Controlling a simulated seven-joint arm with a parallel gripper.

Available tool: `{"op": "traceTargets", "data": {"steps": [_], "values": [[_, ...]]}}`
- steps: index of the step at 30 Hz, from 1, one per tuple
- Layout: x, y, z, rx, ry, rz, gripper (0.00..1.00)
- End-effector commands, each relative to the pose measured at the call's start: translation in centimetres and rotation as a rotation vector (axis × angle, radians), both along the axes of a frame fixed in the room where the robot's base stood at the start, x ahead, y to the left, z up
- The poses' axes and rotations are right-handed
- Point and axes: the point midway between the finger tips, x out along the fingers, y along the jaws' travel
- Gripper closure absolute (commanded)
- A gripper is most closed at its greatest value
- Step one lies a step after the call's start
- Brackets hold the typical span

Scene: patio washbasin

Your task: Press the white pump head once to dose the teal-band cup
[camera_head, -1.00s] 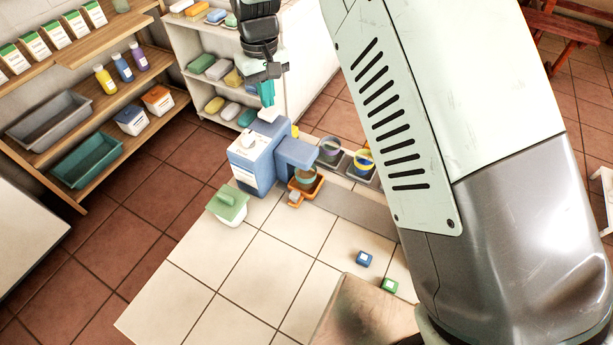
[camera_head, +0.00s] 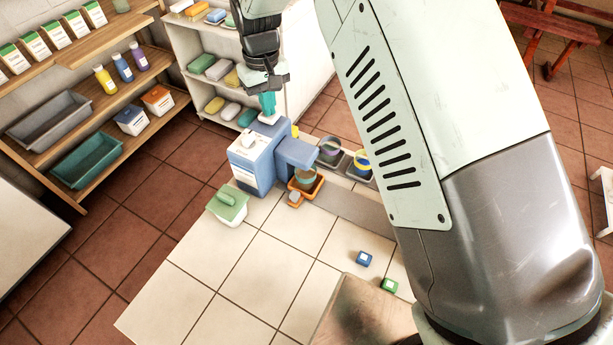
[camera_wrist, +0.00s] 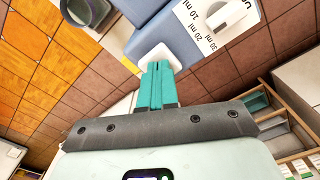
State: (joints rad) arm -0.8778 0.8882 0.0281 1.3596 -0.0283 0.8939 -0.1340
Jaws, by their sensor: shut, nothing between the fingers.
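The blue dispenser (camera_head: 262,165) stands on the tiled counter, with a spout block on its right side. Its white pump head (camera_head: 268,119) is at the back top and also shows in the wrist view (camera_wrist: 157,54). My gripper (camera_head: 268,112) is shut and empty, pointing down; its teal fingertips (camera_wrist: 157,66) appear to touch the pump head's top and hide part of it. The teal-band cup (camera_head: 306,176) sits under the spout in an orange tray (camera_head: 318,188); the spout partly covers it, and its band is hard to make out.
A purple-banded cup (camera_head: 330,149) and a yellow-and-blue cup (camera_head: 362,163) stand in grey trays to the right. A green-lidded tub (camera_head: 229,206) is left of the dispenser. Small blue (camera_head: 364,258) and green (camera_head: 389,286) blocks lie in front. The front counter is mostly clear.

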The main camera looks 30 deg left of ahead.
Motion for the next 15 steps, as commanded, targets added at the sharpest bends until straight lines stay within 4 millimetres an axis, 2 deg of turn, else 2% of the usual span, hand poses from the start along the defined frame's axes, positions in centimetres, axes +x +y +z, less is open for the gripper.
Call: {"op": "traceTargets", "data": {"steps": [9,15], "values": [[-0.01,-0.03,-0.34,-0.001,0.0,0.0,1.0],[0.01,0.0,0.31,0.0,0.0,-0.001,1.0]]}}
